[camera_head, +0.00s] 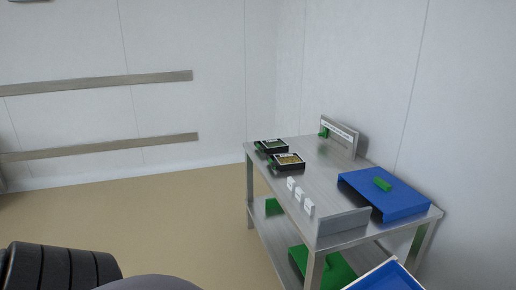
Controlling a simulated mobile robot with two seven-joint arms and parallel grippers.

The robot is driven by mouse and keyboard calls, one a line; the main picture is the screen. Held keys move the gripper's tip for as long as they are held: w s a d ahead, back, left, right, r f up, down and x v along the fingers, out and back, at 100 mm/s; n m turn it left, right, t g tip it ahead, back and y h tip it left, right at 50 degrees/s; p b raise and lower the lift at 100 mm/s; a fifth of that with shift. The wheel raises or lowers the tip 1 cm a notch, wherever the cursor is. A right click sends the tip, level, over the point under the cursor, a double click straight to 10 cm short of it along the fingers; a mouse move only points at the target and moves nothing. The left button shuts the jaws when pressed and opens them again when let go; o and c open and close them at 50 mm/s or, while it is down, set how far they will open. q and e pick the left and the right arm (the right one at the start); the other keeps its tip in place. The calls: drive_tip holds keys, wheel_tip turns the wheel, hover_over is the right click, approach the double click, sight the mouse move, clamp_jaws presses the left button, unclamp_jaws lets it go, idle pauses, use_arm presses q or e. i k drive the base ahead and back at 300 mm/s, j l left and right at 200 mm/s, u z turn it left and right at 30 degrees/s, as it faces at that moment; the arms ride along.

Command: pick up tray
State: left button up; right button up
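Two small black trays sit on the left part of a steel table's top. The farther tray (260,148) holds something greenish. The nearer tray (275,163) holds something yellowish. Small green pieces show at the left side of both trays. Neither of my grippers is in view, and nothing touches the trays.
The steel table (316,172) stands against the right wall. Green items (325,268) lie below.

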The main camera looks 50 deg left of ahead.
sight(269, 147)
drive_tip(key=u, duration=1.6)
drive_tip(key=i+j, duration=0.2)
drive_tip(key=i, duration=0.2)
drive_tip(key=i+j, duration=0.2)
drive_tip(key=i, duration=0.25)
drive_tip(key=i+j, duration=0.25)
drive_tip(key=i, duration=0.15)
drive_tip(key=i+j, duration=0.2)
drive_tip(key=i, duration=0.25)
drive_tip(key=i+j+u, duration=0.1)
drive_tip(key=i, duration=0.3)
drive_tip(key=j, duration=0.1)
